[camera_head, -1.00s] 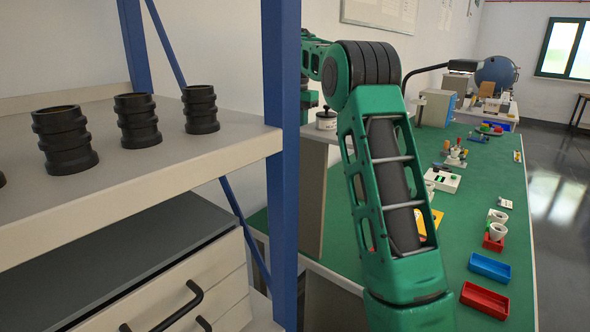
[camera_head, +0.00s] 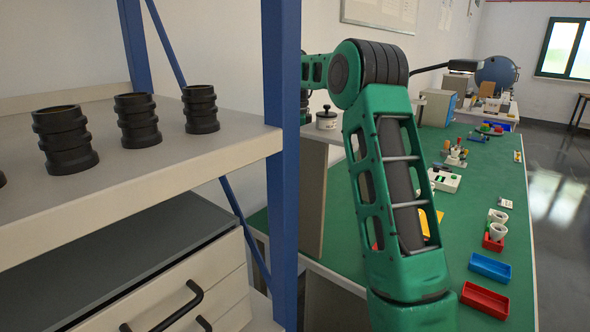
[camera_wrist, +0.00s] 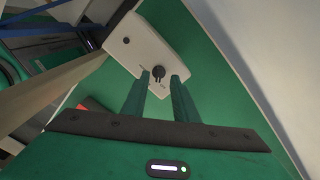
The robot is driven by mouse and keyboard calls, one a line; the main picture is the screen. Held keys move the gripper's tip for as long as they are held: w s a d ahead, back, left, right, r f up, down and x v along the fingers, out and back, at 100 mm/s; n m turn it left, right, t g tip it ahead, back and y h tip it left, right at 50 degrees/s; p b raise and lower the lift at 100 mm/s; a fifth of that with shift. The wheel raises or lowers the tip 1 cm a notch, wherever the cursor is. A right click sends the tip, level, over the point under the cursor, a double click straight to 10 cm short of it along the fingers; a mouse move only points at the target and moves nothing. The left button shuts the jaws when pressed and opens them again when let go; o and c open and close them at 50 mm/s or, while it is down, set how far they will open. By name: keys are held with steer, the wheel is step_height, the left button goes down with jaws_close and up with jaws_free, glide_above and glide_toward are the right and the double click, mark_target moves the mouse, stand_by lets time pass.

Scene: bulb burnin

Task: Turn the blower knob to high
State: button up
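A round dark knob (camera_wrist: 158,72) sits on the face of a pale box (camera_wrist: 140,45) in the wrist view; it appears to be the blower knob. Small dark marks lie around it. My gripper (camera_wrist: 161,76) is open, with its two green fingers apart and pointing at the box. The knob shows in line with the gap between the fingertips; whether the tips reach down around it I cannot tell. Nothing is held. In the head view my arm hides the gripper and this box.
A green bench (camera_head: 470,215) carries a blue tray (camera_head: 490,266), a red tray (camera_head: 486,299) and several small parts. A shelf (camera_head: 130,165) with black ribbed cups and a blue post (camera_head: 283,170) stand at left. A red item (camera_wrist: 95,104) lies left of my fingers.

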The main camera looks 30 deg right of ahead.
steer(key=shift+f, duration=2)
jaws_close()
